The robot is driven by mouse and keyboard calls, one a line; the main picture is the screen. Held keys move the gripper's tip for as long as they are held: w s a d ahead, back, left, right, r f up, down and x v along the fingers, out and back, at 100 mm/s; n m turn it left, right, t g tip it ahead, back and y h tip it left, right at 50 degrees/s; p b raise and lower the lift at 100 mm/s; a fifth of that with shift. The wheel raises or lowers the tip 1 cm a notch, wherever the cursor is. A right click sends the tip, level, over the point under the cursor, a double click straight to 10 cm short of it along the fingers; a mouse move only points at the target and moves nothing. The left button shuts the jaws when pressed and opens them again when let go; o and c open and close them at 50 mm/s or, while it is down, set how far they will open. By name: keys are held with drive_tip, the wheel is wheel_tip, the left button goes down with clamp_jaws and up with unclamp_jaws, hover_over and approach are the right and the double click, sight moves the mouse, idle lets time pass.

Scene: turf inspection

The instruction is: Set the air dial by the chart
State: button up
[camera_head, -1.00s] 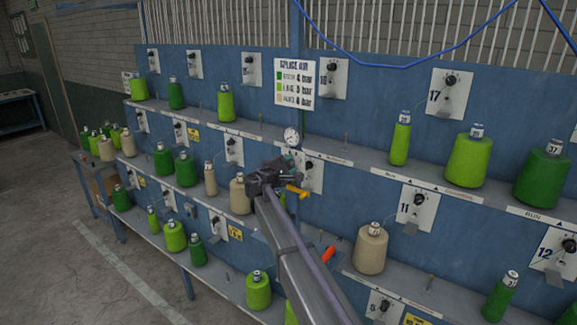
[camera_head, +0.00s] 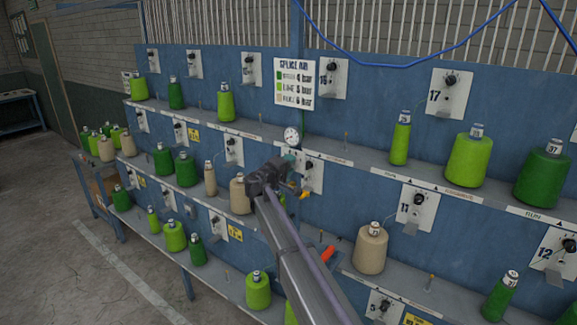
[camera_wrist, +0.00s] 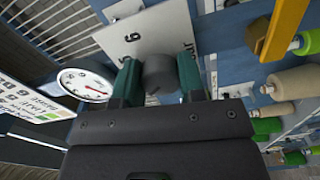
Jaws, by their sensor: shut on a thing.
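The splice air chart (camera_head: 294,82) is a white sign on the blue panel, with green, lime and pale rows in bar; its digits are blurred. It shows partly in the wrist view (camera_wrist: 35,100). A round white gauge (camera_head: 291,135) stands below the chart; in the wrist view (camera_wrist: 85,82) its red needle shows, but I cannot read the value. My gripper (camera_head: 290,162) is beside the panel below the gauge. In the wrist view its teal fingers (camera_wrist: 160,88) are shut on a dark grey round knob (camera_wrist: 159,70), one on each side. The knob is hidden in the head view.
A yellow bar (camera_head: 304,194) sits close to my gripper, also at the wrist view's upper right (camera_wrist: 284,28). Shelves hold green, lime and beige cones; a beige cone (camera_head: 371,249) stands right of my arm. An orange-red object (camera_head: 328,254) lies beside the arm.

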drive_tip(key=shift+m, duration=1.2)
drive_tip(key=o, duration=0.9)
drive_tip(key=shift+o, duration=0.2)
drive_tip(key=v, duration=1)
drive_tip(key=shift+s+a, duration=0.15)
drive_tip(key=shift+s, duration=0.2)
